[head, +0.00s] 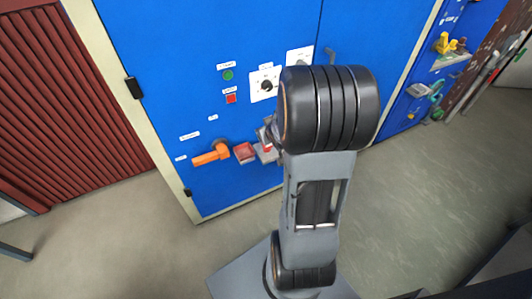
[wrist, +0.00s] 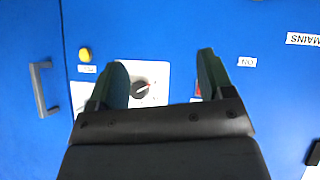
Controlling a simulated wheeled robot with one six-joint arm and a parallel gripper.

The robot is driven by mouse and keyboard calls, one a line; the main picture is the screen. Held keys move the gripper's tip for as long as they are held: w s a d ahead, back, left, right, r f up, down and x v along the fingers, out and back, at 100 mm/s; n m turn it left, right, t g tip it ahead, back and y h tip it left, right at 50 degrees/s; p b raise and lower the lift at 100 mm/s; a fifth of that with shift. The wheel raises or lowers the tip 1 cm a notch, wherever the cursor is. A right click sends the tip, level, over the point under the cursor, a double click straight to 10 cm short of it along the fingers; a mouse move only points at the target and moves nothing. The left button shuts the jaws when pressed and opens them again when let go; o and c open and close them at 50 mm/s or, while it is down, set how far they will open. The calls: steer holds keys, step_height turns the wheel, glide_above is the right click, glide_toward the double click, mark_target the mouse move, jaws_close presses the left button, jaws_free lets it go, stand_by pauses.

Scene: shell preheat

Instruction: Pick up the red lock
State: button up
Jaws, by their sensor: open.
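A small red block-like thing (head: 243,152), which may be the red lock, is low on the blue cabinet front just right of an orange handle (head: 211,154) in the head view. A grey piece with a red part (head: 266,151) is close to its right, partly hidden by my arm. I cannot tell which of these is the lock. My gripper (wrist: 163,65) is open and empty in the wrist view, facing the blue panel. In the head view it is mostly hidden behind my arm. No lock is clearly seen between the fingers.
The blue cabinet (head: 190,85) carries a green button (head: 228,75), a red button (head: 231,99) and a black knob on a white plate (head: 265,85). The knob (wrist: 140,88) also shows between my fingers. A shelf with yellow items (head: 447,45) is at right. The floor (head: 430,170) is clear.

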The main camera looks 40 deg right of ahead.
steer(key=s+d+f+t+y+b, duration=0.1)
steer(key=d+f+t+y+b, duration=0.25)
steer(key=f, duration=0.95)
steer(key=shift+h, duration=0.95)
steer(key=x, duration=0.3)
steer(key=d+b+x, duration=0.1)
steer(key=x, duration=0.3)
steer(key=shift+d+f, duration=0.2)
steer(key=shift+x, duration=3)
steer(key=shift+c, duration=0.4)
steer(key=c, duration=1)
steer(key=shift+o, duration=0.2)
